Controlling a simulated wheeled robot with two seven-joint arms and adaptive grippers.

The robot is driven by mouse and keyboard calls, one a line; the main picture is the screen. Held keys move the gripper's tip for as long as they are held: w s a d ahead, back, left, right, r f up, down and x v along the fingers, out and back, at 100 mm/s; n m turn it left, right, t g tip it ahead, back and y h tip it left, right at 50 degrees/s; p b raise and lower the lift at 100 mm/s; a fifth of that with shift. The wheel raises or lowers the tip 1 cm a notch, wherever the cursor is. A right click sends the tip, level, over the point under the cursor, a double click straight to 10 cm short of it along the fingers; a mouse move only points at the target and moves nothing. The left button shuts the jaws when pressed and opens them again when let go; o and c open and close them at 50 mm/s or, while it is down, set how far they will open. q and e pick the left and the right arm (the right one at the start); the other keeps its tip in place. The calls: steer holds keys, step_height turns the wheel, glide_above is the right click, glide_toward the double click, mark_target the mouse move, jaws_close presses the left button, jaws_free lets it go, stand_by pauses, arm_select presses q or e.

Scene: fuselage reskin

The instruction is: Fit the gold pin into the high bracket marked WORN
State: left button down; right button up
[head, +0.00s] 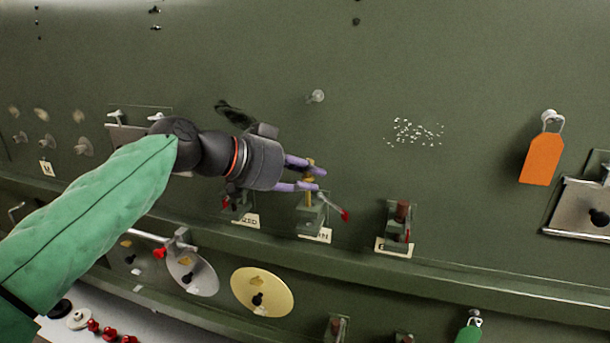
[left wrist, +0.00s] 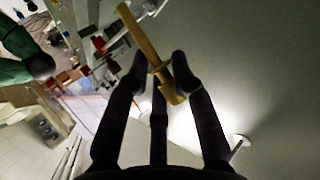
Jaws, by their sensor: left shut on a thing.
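The gold pin (head: 309,176) is held roughly upright in my left gripper (head: 318,179), between its purple fingertips. In the left wrist view the gold pin (left wrist: 147,40) has a collar and lies between the dark fingers of my left gripper (left wrist: 160,66). The high bracket (head: 311,216) with a red-tipped lever is directly below the pin. Its label (head: 319,236) is partly hidden, with only its last letters readable. The pin's lower end is at the bracket's top; I cannot tell whether it is inside. My right gripper is not in view.
A bracket with a brown pin (head: 402,212) stands to the right, and another bracket (head: 236,206) to the left, partly behind my gripper. An orange tag (head: 541,158) hangs at right. Gold (head: 262,291) and silver discs (head: 192,274) are below. The green panel above is mostly clear.

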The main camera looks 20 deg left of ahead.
arm_select(q)
steer(key=shift+s+f, duration=0.1)
steer(key=shift+f, duration=0.2)
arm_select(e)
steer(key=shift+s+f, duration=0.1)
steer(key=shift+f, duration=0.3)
arm_select(q)
steer(key=shift+s+a+f, duration=0.1)
steer(key=shift+a+f, duration=0.05)
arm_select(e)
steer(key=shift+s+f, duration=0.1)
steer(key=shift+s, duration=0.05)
arm_select(q)
steer(key=shift+r, duration=0.5)
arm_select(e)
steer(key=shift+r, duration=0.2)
arm_select(q)
steer(key=shift+w+r, duration=0.1)
steer(key=shift+w, duration=0.15)
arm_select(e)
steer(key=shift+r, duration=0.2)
